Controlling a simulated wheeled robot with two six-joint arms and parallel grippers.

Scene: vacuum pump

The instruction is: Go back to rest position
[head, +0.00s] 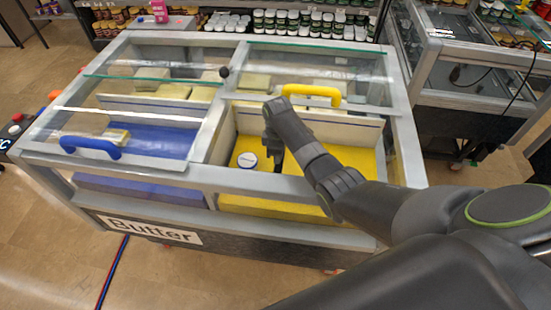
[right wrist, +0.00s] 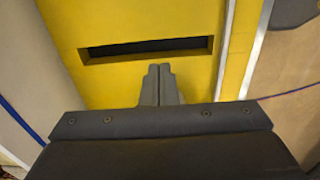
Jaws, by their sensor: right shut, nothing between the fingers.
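My right arm reaches in from the right in the head view, with its gripper (head: 278,162) over the yellow compartment (head: 358,162) of the display case. In the right wrist view the two fingers (right wrist: 158,70) of this gripper are pressed together with nothing between them. They point at a yellow surface (right wrist: 120,18) with a dark rectangular slot (right wrist: 145,48). My left gripper does not show.
A white round tub (head: 247,160) stands in the yellow compartment, just left of my gripper. Glass lids with a blue handle (head: 90,147) and a yellow handle (head: 311,91) cover parts of the case. A second case (head: 470,65) stands at right.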

